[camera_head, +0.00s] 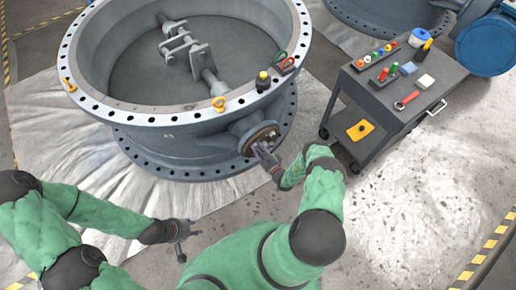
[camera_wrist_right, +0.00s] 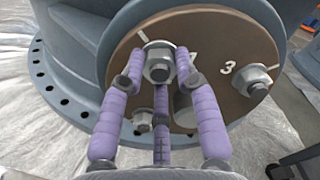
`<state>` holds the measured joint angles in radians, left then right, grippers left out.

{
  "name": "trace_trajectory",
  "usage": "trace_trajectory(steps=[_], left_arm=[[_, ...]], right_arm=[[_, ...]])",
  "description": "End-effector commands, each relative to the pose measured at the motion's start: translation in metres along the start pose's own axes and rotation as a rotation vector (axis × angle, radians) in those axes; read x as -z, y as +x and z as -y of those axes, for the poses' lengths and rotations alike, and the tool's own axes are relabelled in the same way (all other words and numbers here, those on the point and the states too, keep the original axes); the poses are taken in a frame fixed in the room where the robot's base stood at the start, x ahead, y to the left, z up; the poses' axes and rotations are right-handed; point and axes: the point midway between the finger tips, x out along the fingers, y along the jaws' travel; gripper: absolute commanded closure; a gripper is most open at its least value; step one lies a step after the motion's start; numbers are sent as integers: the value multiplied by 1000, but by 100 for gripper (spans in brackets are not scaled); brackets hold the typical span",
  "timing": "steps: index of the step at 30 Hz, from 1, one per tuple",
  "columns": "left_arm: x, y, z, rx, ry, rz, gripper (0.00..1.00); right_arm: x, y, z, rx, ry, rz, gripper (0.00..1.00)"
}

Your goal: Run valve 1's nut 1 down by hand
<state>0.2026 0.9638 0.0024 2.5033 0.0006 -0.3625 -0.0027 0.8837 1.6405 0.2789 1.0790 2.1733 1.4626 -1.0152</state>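Valve 1 is a large grey ring-shaped butterfly valve (camera_head: 180,125) lying flat. Its side stub ends in a brown round flange (camera_wrist_right: 215,30), which also shows in the head view (camera_head: 262,136). A silver nut on a stud (camera_wrist_right: 158,66) sits at the flange top; its number is not clearly readable. Another nut (camera_wrist_right: 256,82) sits by a white "3". My right gripper (camera_wrist_right: 159,72) has purple fingers around the upper nut, with tips very close on both sides; contact is unclear. My left gripper (camera_head: 184,238) is empty, fingers spread, low over the floor.
A grey tool cart (camera_head: 375,110) with tools and small bottles stands to the right. A black-and-yellow bottle (camera_head: 262,82) and red-handled tool (camera_head: 285,65) rest on the valve rim, with yellow clamps (camera_head: 218,104). A blue drum (camera_head: 487,47) stands at upper right. Floor at right is clear.

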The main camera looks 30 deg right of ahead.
Motion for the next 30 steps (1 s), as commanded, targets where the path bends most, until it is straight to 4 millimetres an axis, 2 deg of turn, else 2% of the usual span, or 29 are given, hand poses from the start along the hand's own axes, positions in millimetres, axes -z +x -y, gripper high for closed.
trace_trajectory(steps=[10, 17, 30], left_arm=[[0, 1, 0, 0, 0, 0, 60], [0, 7, 2, 0, 0, 0, 60], [1, 30, 11, 0, 0, 0, 60]], right_arm=[[3, 0, 1, 2, 5, -6, 100], [4, 0, 1, 3, 74, -7, 100], [6, 1, 0, 5, 437, -9, 100]])
